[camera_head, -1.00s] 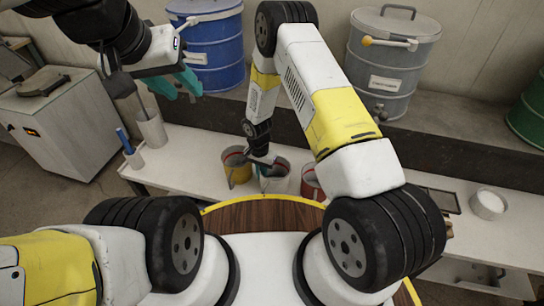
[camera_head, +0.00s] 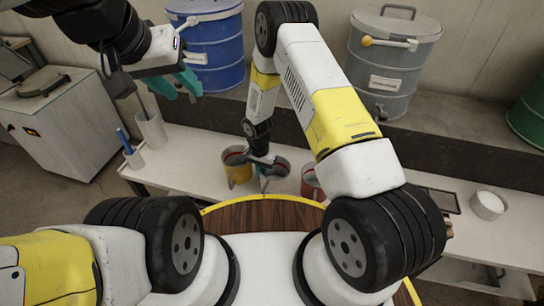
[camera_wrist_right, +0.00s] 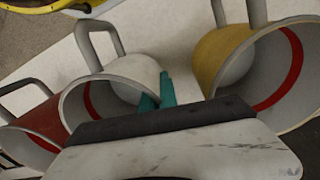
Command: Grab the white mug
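The white mug (camera_wrist_right: 130,75) lies in the middle of the right wrist view, with its open mouth toward the camera and a red band inside. My right gripper (camera_wrist_right: 158,93) is at its rim. One teal finger shows at the mug's mouth and the other by its outer wall toward the yellow mug. Whether they press on the wall is unclear. In the head view the white mug (camera_head: 280,170) is partly hidden behind my right gripper (camera_head: 264,172). My left gripper (camera_head: 178,88) is open and empty, high at the left.
A yellow mug (camera_wrist_right: 225,50) and a red mug (camera_wrist_right: 35,128) stand close on either side of the white mug. All stand on a white table (camera_head: 195,160). A grey holder (camera_head: 152,131) is at its left, a small white bowl (camera_head: 488,205) at its right.

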